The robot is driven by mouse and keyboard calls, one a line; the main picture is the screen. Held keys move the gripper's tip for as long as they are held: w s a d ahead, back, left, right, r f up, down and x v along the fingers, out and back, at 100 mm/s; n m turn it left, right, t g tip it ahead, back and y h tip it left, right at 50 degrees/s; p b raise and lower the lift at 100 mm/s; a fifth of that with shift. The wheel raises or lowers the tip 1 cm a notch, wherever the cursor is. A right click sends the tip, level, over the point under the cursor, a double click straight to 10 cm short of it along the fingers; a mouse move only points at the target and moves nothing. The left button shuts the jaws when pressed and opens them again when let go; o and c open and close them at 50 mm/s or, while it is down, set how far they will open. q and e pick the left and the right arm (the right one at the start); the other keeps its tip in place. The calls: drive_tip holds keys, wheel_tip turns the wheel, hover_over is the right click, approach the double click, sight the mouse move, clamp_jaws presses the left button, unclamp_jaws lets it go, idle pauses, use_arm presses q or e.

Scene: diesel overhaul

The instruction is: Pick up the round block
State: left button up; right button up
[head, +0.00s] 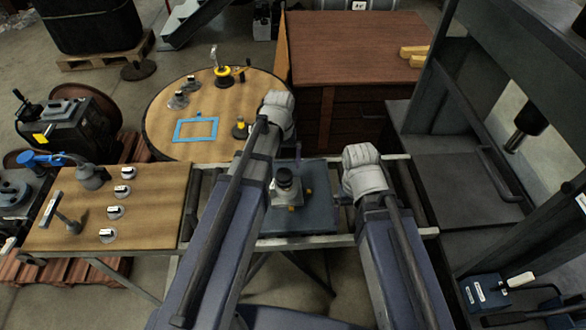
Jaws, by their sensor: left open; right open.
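No piece is clearly marked as the round block. A dark round piece (284,180) sits upright on a pale block (289,196) with yellow parts, on the blue-grey plate (318,212) between my arms. A small dark round piece with a yellow part (240,130) stands on the round wooden table, left of my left gripper. My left gripper (279,106) is over the right edge of that table, open. My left arm passes close beside the plate.
The round table (165,120) also holds a blue frame (196,129) and a yellow-based stand (223,76). A dark press frame (455,95) bounds the right. A brown bench (350,45) stands behind.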

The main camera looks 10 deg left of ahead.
sight(284, 173)
use_arm(q)
drive_tip(key=shift+w+d+f+b, duration=0.1)
drive_tip(key=shift+f+b, duration=3.9)
drive_tip(key=shift+r, duration=0.1)
drive_tip(key=shift+c, duration=0.3)
drive_tip(key=c, duration=1.5)
drive_tip(key=shift+r, duration=0.15)
wheel_tip(284, 173, up, 10)
drive_tip(key=p, duration=1)
drive_tip(key=shift+f, duration=0.2)
